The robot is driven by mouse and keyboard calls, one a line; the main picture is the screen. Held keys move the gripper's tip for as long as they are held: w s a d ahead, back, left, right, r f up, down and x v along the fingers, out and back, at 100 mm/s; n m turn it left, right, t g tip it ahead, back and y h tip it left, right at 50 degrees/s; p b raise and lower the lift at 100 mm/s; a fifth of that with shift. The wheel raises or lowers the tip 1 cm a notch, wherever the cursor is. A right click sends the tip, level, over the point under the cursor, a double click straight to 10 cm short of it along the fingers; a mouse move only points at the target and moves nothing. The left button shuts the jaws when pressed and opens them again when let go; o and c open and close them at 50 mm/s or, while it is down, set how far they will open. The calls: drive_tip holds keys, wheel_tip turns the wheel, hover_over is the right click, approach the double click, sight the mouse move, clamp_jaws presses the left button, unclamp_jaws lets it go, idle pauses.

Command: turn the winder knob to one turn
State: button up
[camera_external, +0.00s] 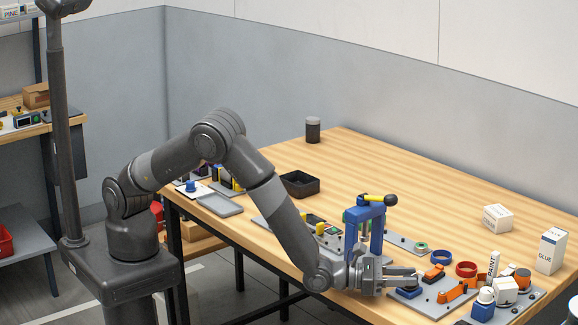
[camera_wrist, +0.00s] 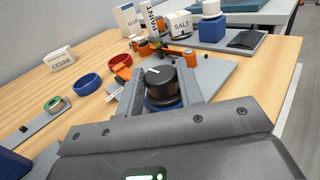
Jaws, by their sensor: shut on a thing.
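The winder knob (camera_wrist: 161,84) is a round black knob with a white pointer line on its top. It sits over a blue base (camera_wrist: 163,105) on a grey plate (camera_wrist: 216,74). In the wrist view the white line points to the left and slightly away from me. My gripper (camera_external: 414,277) is level over the plate at the table's front edge. Its two fingers stand on either side of the knob and are shut on it. In the external view the fingers mostly hide the knob, and part of the blue base (camera_external: 408,293) shows below them.
An orange lever (camera_external: 452,293) is on the same plate, close right of my fingers. A blue frame with a yellow-and-black handle (camera_external: 378,200) stands close behind my wrist. Blue (camera_external: 442,257) and red rings (camera_external: 466,269) lie beyond. The back of the table is mostly clear.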

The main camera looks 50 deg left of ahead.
drive_tip(key=o, duration=1)
drive_tip(key=v, duration=1.1)
